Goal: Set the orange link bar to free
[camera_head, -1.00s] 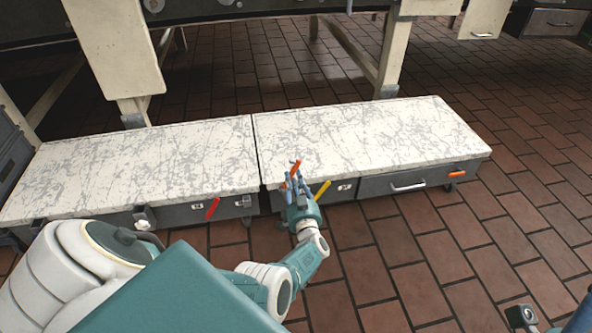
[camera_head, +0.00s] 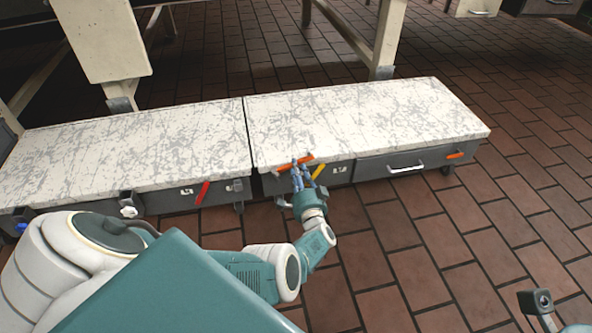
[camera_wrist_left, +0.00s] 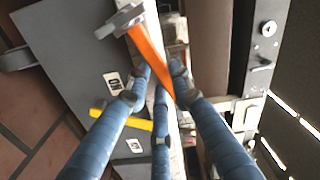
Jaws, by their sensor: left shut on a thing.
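The orange link bar (camera_head: 289,165) lies slanted at the front edge of the white-topped bench, its right end higher than its left. In the left wrist view the orange bar (camera_wrist_left: 148,50) runs from a grey metal bracket down between my blue fingers. My left gripper (camera_head: 300,168) is shut on the orange bar; the fingers (camera_wrist_left: 163,92) hide part of it. Two white labels (camera_wrist_left: 112,80) show on the grey panel, their text too small to read surely. My right gripper's fingers are not in view; only part of my right arm shows at the lower right.
A yellow bar (camera_head: 319,171) stands just right of the fingers. A red bar (camera_head: 202,193) is on the left cabinet. Another orange bar (camera_head: 455,155) and a drawer handle (camera_head: 407,169) are further right. The bench top (camera_head: 370,110) and the brick floor in front are clear.

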